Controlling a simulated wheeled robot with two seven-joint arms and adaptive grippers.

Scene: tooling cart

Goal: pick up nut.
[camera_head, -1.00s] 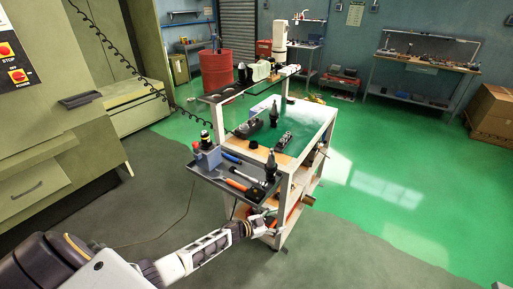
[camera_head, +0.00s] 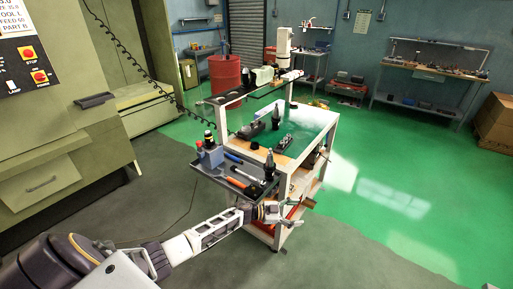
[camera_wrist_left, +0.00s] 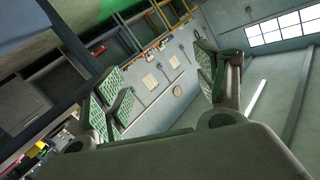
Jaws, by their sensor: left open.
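I cannot make out a nut in either view; it may be too small or hidden. My left gripper (camera_head: 299,212) is open beside the near right corner of the tooling cart (camera_head: 318,125), below the level of its grey tool tray (camera_head: 222,175). The left wrist view shows its two green-padded fingers (camera_wrist_left: 165,95) spread wide with nothing between them. A small brown piece (camera_head: 308,203) shows close to the fingertips in the head view; I cannot tell what it is or whether they touch. My right gripper is not in view.
The tray holds an orange-handled tool (camera_head: 242,187), a blue-grey holder (camera_head: 211,157) and a dark tool holder (camera_head: 269,168). Another dark cone-shaped holder (camera_head: 275,118) stands on the cart top. Green floor (camera_head: 390,200) to the cart's right is clear.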

